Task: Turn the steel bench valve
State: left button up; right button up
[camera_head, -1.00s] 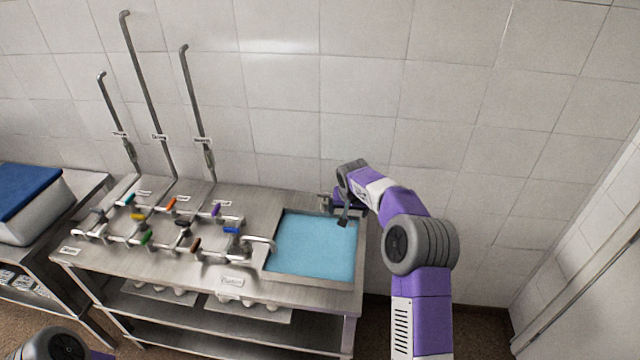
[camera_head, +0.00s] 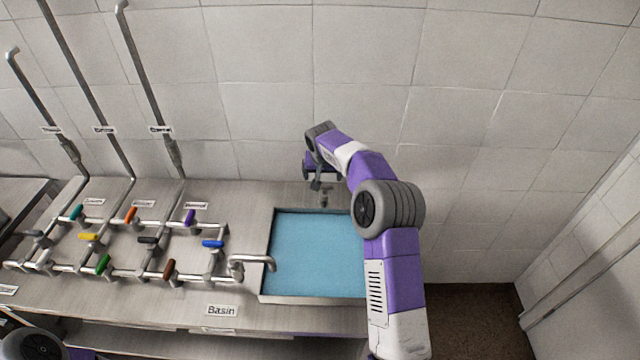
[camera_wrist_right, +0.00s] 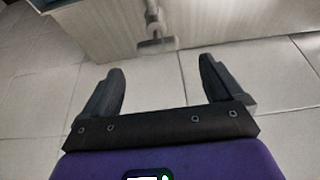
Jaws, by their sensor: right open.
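A small steel valve with a crossbar handle (camera_head: 324,197) stands on the bench behind the blue basin; it also shows in the right wrist view, as a stem with a T-shaped bar (camera_wrist_right: 156,44). I cannot tell for sure that it is the bench valve named. My right gripper (camera_head: 317,186) is close to it, near the wall. In the wrist view the fingers (camera_wrist_right: 160,66) are apart and empty, and the handle lies just beyond the fingertips, not between them. My left gripper is out of view; only part of that arm shows at lower left.
A steel bench (camera_head: 130,305) carries pipes with several coloured handles, such as blue (camera_head: 213,244) and purple (camera_head: 190,217). A spout (camera_head: 255,261) reaches over the basin (camera_head: 315,299). Tall pipes (camera_head: 150,90) rise in front of the tiled wall. Floor at right is clear.

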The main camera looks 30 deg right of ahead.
aim_at(324, 184)
jog(key=shift+x, duration=3.15)
jog(key=shift+s, duration=0.1)
jog(key=c, duration=1)
